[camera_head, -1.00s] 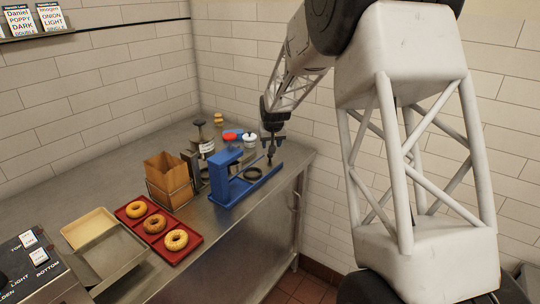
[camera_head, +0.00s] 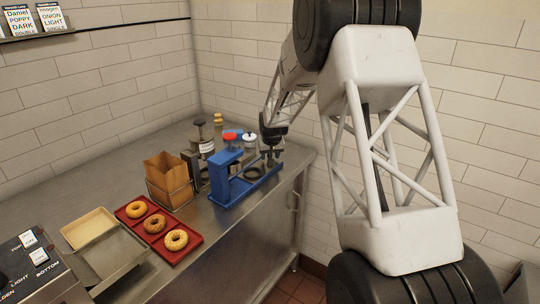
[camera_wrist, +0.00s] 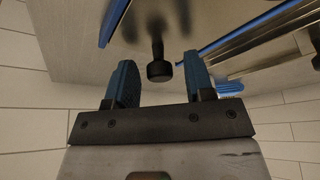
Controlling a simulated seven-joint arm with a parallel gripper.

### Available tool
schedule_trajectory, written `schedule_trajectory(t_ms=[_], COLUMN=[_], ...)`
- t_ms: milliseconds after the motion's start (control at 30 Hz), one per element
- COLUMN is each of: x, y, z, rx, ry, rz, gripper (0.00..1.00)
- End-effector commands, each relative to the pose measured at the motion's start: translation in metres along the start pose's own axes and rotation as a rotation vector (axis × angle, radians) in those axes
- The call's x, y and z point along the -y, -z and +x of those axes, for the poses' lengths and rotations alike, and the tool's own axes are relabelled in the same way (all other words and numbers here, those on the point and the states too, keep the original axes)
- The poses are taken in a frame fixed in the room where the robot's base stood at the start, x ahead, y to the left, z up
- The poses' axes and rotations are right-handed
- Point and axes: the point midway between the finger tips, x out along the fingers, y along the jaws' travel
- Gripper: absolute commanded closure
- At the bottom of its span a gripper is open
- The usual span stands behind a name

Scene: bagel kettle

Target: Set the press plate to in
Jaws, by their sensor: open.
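The blue press (camera_head: 224,178) stands near the right end of the steel counter, with an upright block at its left and a low base tray reaching right. A black knob on a short rod (camera_wrist: 159,70) shows in the wrist view, with blue edges of the press on both sides. I cannot tell the press plate itself apart clearly. My gripper (camera_head: 270,158) is over the right end of the press. In the wrist view its fingers (camera_wrist: 160,80) are open, with the knob in the gap between them and no clear contact.
A paper bag in a wire rack (camera_head: 167,180) stands left of the press. Jars, one with a red lid (camera_head: 229,137), stand behind it. A red tray (camera_head: 182,255) holds three bagels in front. A beige tray (camera_head: 90,228) lies left. The right wall is close.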

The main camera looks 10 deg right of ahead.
Motion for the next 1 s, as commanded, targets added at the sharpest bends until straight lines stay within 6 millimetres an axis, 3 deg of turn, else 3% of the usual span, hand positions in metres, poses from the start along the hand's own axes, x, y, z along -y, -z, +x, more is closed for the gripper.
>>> schedule_trajectory(t_ms=[367,700,1000], x=[0.0000,-0.0001,0.0032], y=[0.0002,0.0002,-0.0023], z=[0.0027,0.0025,0.0008], rx=[0.000,0.000,-0.001], ry=[0.000,0.000,0.000], rz=[0.000,0.000,0.000], gripper=[0.51,1.00,1.00])
